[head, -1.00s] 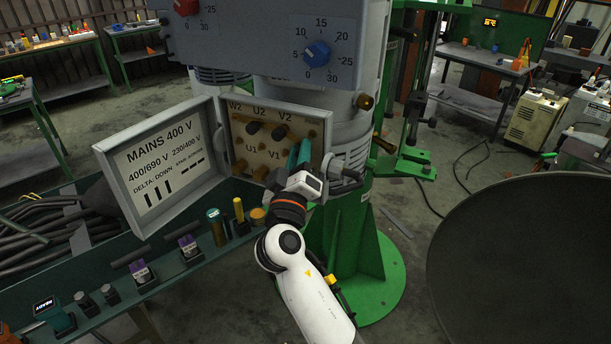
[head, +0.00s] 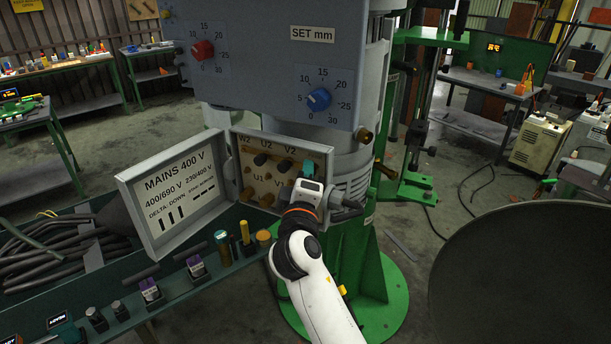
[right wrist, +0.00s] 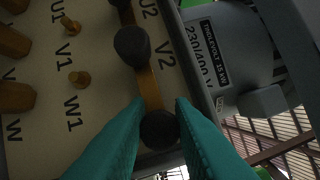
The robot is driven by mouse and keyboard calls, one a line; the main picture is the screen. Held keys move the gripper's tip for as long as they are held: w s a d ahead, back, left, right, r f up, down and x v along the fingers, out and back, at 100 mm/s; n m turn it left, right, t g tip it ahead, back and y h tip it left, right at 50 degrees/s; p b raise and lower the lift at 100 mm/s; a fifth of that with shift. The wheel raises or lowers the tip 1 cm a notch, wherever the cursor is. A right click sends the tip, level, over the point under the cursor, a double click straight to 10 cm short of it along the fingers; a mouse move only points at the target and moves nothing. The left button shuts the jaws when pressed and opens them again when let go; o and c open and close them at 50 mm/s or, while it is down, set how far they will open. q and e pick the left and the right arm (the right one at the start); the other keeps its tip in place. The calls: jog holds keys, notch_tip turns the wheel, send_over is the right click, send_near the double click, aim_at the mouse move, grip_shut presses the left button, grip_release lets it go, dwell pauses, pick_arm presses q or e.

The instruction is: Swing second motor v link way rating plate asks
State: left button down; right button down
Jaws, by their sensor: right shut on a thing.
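The motor's open terminal box (head: 283,146) has labelled terminals, and its lid (head: 175,192) reads MAINS 400 V, delta down, star across. In the right wrist view the rating plate (right wrist: 212,55) reads 230/400 V. A brass link (right wrist: 149,88) runs along the board from a dark knob (right wrist: 132,45) near the V2 label to another dark knob (right wrist: 159,130). My right gripper (right wrist: 160,118), with teal fingers, is shut on that lower knob. In the head view the right gripper (head: 312,188) covers the box's lower right corner. My left gripper is not in view.
Bare brass studs (right wrist: 80,78) stand near V1 and W1. A green shelf below the box holds several small items, including a yellow cylinder (head: 245,232). A large dark round surface (head: 520,260) fills the lower right.

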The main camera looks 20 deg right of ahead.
jog(key=shift+d+r, duration=0.1)
jog(key=shift+r, duration=0.3)
jog(key=c, duration=1.5)
grip_release()
jog(key=shift+o, duration=1.2)
jog(key=shift+f, duration=0.1)
jog(key=shift+w+d+f, duration=0.1)
jog(key=shift+w+f, duration=0.1)
jog(key=shift+s+f, duration=0.1)
jog(key=v, duration=0.7)
jog(key=shift+s+b, duration=0.15)
jog(key=shift+b, duration=0.25)
